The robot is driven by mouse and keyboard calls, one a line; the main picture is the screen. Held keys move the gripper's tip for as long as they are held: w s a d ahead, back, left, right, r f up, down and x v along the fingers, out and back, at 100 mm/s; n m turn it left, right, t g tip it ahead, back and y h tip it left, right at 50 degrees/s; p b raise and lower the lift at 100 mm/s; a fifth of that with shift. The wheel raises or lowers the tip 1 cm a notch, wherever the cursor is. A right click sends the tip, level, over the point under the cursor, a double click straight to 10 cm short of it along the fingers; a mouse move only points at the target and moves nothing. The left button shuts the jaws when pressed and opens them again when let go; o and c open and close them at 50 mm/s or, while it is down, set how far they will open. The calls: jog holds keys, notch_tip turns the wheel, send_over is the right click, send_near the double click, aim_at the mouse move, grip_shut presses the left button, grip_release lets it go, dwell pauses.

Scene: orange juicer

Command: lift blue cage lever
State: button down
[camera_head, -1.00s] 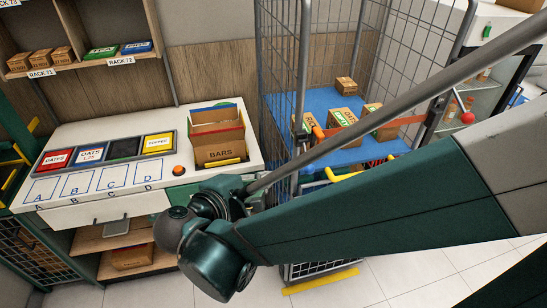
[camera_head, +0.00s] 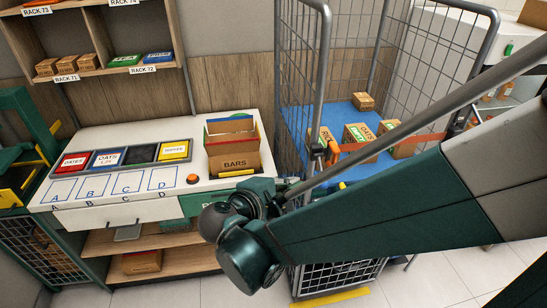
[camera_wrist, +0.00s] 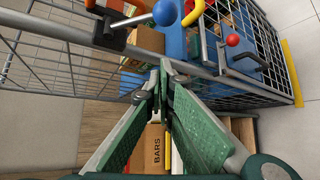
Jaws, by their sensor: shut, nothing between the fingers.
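The blue cage lever, a blue ball (camera_wrist: 166,12) on a grey rod, is at the top of the wrist view, beside the cage's frame bar. My gripper (camera_wrist: 160,82) is shut and empty, its green fingers meeting below the blue ball in the picture. The ball appears apart from the fingertips; the depth between them is unclear. The wire cage (camera_head: 302,65) stands right of the counter.
The counter (camera_head: 100,140) carries an open BARS box (camera_head: 240,160) close to the cage. Several boxes (camera_head: 362,102) lie on the cage's blue floor. An orange latch (camera_head: 333,150) and a yellow handle (camera_wrist: 195,11) are near the lever. Tiled floor lies in front.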

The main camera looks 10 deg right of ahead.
jog(key=shift+s+d+r, duration=0.15)
jog(key=shift+s+d, duration=0.1)
jog(key=shift+d, duration=0.35)
jog(key=shift+s+d+r, duration=0.15)
jog(key=shift+s+d, duration=0.05)
jog(key=shift+d, duration=0.35)
jog(key=shift+s+d+r, duration=0.15)
jog(key=shift+s+d, duration=0.1)
jog(key=shift+d, duration=0.35)
jog(key=shift+s+r+g+p, duration=0.25)
jog(key=shift+r+g+p, duration=0.05)
jog(key=shift+p, duration=0.45)
notch_tip(320, 180, up, 9)
jog(key=s+n+g+y+p, duration=0.1)
jog(key=n+g+p, duration=0.1)
jog(key=g+p, duration=0.2)
jog(key=shift+s+n+p, duration=0.25)
jog(key=shift+n+p, duration=0.05)
jog(key=shift+p, duration=0.75)
